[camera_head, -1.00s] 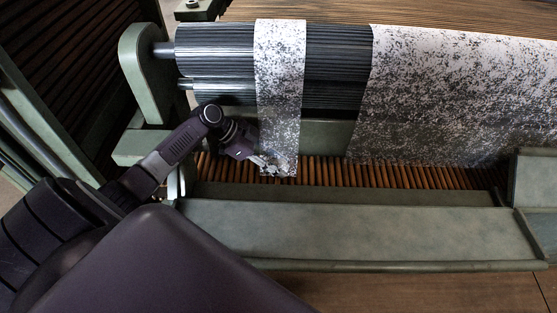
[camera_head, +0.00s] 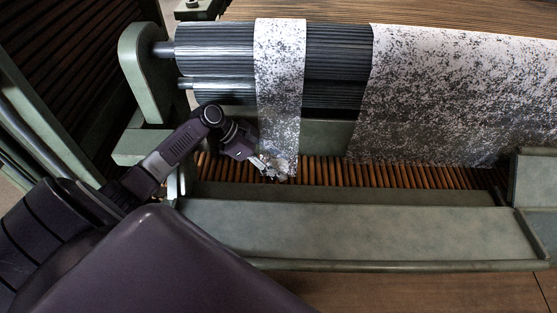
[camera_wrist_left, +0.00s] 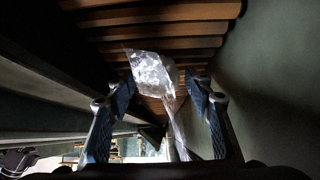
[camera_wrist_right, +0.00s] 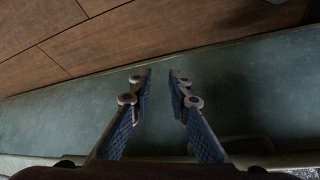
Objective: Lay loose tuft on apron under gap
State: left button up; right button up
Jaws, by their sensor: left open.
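The apron (camera_head: 335,173) is a row of brown wooden slats below dark fluted rollers (camera_head: 335,60). The gap is the bare roller stretch between a narrow speckled strip (camera_head: 279,70) and a wide speckled sheet (camera_head: 460,90). My left gripper (camera_head: 272,172) is low over the slats at the strip's lower end, left of the gap. In the left wrist view my left gripper (camera_wrist_left: 160,88) is open, its fingers either side of a pale, shiny tuft (camera_wrist_left: 152,72) against the slats. Whether it touches the fingers is unclear. My right gripper (camera_wrist_right: 160,74) is open and empty, seen only in its wrist view.
A grey-green tray (camera_head: 350,228) runs along the front of the apron. A green roller bracket (camera_head: 143,70) stands at the left, and a green block (camera_head: 535,180) at the right. In the right wrist view, a green surface (camera_wrist_right: 50,125) and brown floor (camera_wrist_right: 90,50) lie below.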

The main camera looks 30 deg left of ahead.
aim_at(276, 162)
jog(key=shift+s, duration=0.1)
pick_arm(q)
jog(key=shift+r, duration=0.15)
jog(key=p+v, duration=0.1)
jog(key=v, duration=0.2)
jog(key=shift+a+r, duration=0.1)
jog(key=v, duration=0.2)
jog(key=shift+s+a+r, duration=0.2)
jog(key=shift+a+r, duration=0.05)
jog(key=shift+s+a+r+p, duration=0.3)
jog(key=shift+a+r+p, duration=0.1)
jog(key=shift+r, duration=0.15)
pick_arm(e)
jog(key=shift+s+d+r+g, duration=0.2)
jog(key=shift+s+g, duration=0.15)
jog(key=shift+s, duration=0.4)
jog(key=shift+s+d+r+g, duration=0.1)
jog(key=shift+s+d+g, duration=0.2)
jog(key=shift+s, duration=0.4)
jog(key=shift+a, duration=0.1)
